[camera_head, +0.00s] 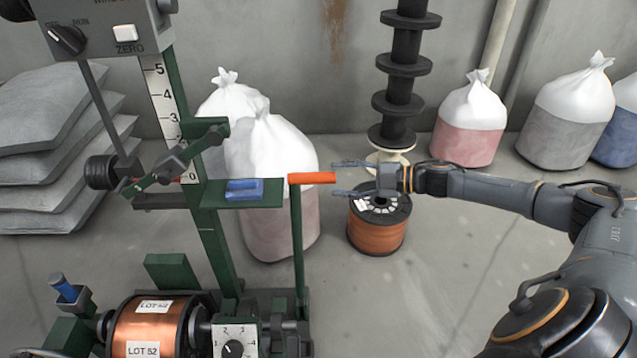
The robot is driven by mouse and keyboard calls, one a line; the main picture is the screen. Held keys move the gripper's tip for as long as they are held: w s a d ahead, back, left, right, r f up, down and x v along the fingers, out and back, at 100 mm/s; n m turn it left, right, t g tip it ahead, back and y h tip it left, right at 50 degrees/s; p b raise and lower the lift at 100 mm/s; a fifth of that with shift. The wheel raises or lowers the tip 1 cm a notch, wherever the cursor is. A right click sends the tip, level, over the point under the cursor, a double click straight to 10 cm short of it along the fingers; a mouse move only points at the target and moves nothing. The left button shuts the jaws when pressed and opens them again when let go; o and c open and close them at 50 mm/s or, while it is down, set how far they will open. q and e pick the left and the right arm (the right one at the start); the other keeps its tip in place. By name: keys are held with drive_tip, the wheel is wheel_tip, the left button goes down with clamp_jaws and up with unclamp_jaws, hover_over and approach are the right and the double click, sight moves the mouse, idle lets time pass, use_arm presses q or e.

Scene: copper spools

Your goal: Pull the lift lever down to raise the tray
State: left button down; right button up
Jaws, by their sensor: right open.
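The lift lever is a green upright bar with an orange handle (312,178) at its top, near the middle of the view. The handle points to the right. A small blue tray (244,189) sits on a green shelf (262,201) just left of the handle. My right gripper (350,178) comes in from the right, its two fingers spread wide and empty. My left gripper is out of view.
A green machine with a scale (161,98) and a copper spool (150,327) fills the left. Another copper spool (378,232) stands on the floor behind my right gripper. White-topped sacks (280,150) stand behind the lever. Grey bags (50,110) are stacked at left.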

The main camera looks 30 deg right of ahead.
sight(319, 179)
drive_tip(key=b+x, duration=0.1)
drive_tip(key=x, duration=0.5)
drive_tip(key=shift+w, duration=0.15)
clamp_jaws()
